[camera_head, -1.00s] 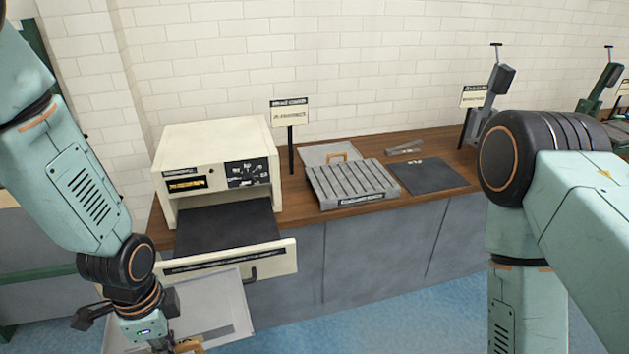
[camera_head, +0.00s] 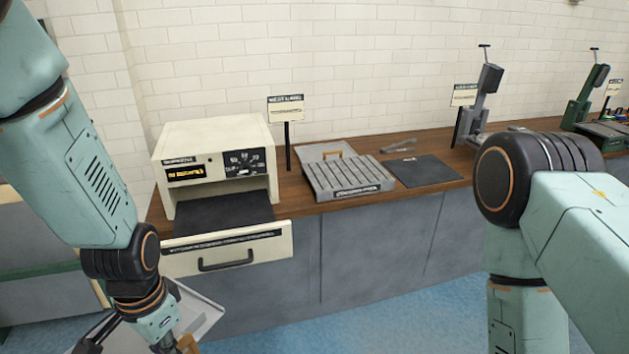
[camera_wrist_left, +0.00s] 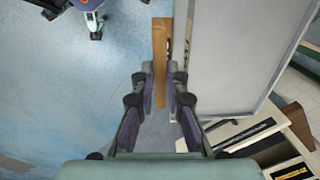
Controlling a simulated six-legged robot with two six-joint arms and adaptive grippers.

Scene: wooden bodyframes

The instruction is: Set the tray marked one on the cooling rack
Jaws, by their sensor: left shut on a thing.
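A flat grey tray (camera_head: 201,312) shows at the bottom left of the head view, in front of and below the oven drawer. In the left wrist view the tray (camera_wrist_left: 228,65) stands to the right of the fingers, with a wooden handle (camera_wrist_left: 160,50). My left gripper (camera_wrist_left: 160,76) is shut on that handle. The mark beside the handle is too small to read. The ribbed grey cooling rack (camera_head: 345,178) lies on the wooden counter. Another grey tray with a wooden handle (camera_head: 332,155) lies behind it. My right gripper is out of view.
The cream oven (camera_head: 215,150) stands left of the rack, its drawer (camera_head: 230,250) pulled out past the counter edge. A sign on a post (camera_head: 287,130) stands between them. A dark mat (camera_head: 425,171) and a grey press (camera_head: 480,105) are to the right.

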